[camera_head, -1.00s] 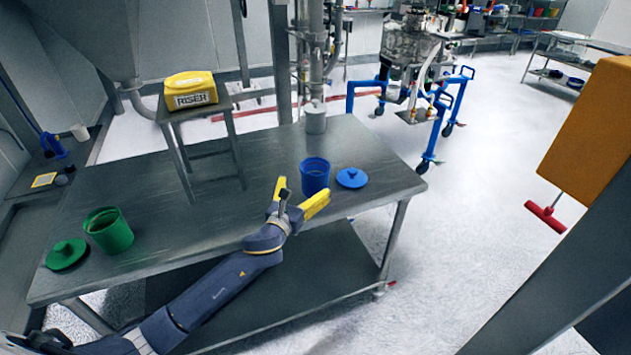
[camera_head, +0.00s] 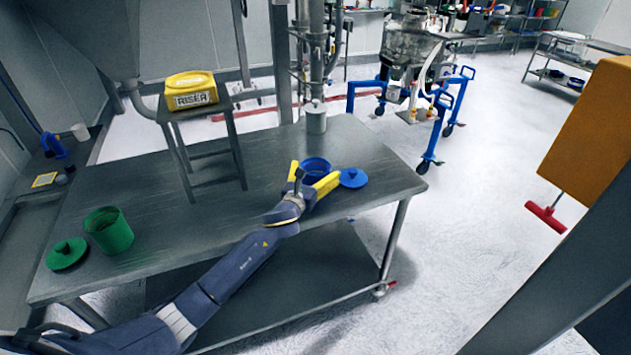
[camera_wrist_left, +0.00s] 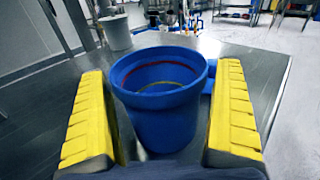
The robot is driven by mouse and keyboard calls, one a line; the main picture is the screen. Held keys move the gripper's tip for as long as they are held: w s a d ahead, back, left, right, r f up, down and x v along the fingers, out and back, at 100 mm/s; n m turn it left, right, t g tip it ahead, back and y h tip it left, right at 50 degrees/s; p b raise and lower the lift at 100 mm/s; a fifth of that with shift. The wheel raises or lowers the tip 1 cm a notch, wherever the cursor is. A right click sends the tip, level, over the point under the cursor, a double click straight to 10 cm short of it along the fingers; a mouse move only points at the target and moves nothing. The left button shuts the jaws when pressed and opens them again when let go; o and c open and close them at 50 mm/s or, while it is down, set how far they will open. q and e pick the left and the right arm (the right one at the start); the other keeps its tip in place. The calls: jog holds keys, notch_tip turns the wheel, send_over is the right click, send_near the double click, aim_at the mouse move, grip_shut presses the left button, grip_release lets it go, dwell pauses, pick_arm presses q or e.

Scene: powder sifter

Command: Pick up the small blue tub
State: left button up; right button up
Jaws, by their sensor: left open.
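The small blue tub (camera_head: 316,164) stands upright and open-topped on the metal table, near its right end. My left gripper (camera_head: 313,176) is open, with its yellow fingers on either side of the tub in the head view. In the left wrist view the tub (camera_wrist_left: 160,105) sits between the two spread fingers, with a visible gap on the left and a narrower one on the right. Its lower part in the head view is hidden by my gripper. A blue lid (camera_head: 353,178) lies on the table just right of the tub. My right gripper is not in view.
The metal table (camera_head: 225,215) also holds a green tub (camera_head: 108,231) and green lid (camera_head: 67,254) at the left. A grey container (camera_head: 316,118) stands behind the blue tub.

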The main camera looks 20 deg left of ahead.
pick_arm(q)
jog(key=shift+c, duration=0.2)
jog(key=c, duration=1.1)
jog(key=shift+r, duration=0.1)
